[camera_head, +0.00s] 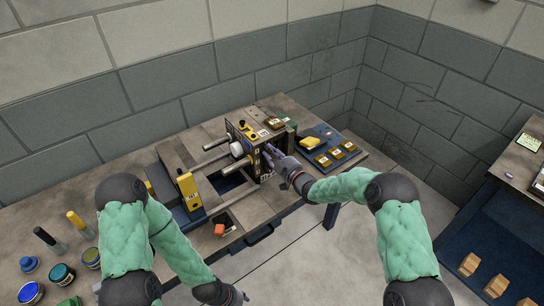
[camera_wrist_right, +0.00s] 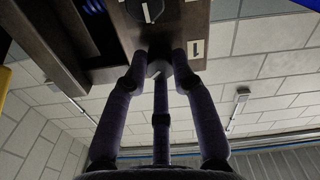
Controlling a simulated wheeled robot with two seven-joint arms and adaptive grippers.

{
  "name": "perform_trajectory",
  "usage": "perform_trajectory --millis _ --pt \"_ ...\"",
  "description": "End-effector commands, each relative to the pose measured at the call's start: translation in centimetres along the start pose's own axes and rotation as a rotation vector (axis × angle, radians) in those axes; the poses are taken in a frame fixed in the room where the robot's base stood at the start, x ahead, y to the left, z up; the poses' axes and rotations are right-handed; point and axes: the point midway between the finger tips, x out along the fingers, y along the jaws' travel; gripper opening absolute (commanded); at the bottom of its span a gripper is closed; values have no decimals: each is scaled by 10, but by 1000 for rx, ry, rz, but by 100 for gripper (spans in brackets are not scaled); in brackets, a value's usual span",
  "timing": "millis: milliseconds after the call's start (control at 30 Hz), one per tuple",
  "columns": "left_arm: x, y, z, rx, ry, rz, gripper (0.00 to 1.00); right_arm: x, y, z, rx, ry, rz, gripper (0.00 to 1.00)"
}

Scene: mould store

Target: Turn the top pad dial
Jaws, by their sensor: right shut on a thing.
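The machine's upright dark plate (camera_head: 256,165) with white labels stands on the workbench in the head view. My right gripper (camera_head: 270,152) reaches its right-hand face, and its fingers hide what they hold there. In the right wrist view, the purple-sleeved fingers of my right gripper (camera_wrist_right: 160,60) are closed around a small grey round dial (camera_wrist_right: 158,70). Another dial (camera_wrist_right: 148,10) with a white mark shows just above it in that picture. I cannot tell which is the top pad dial. My left gripper (camera_head: 228,296) hangs low at the bottom edge, its fingers partly hidden.
A yellow-handled block (camera_head: 188,190) and metal rods (camera_head: 216,143) are on the machine. A blue tray (camera_head: 325,145) with a yellow item lies to the right. Paint pots (camera_head: 62,273) stand at the lower left. The floor in front of the bench is clear.

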Motion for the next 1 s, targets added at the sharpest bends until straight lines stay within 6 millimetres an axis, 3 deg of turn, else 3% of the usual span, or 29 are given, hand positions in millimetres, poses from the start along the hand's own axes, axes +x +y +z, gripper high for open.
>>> perform_trajectory --millis 600,1000 --pt "13 -4 -1 0 0 0 40 2 1 -4 551 9 -5 0" --pt "13 -5 -1 0 0 0 40 2 5 -5 754 12 -4 0"
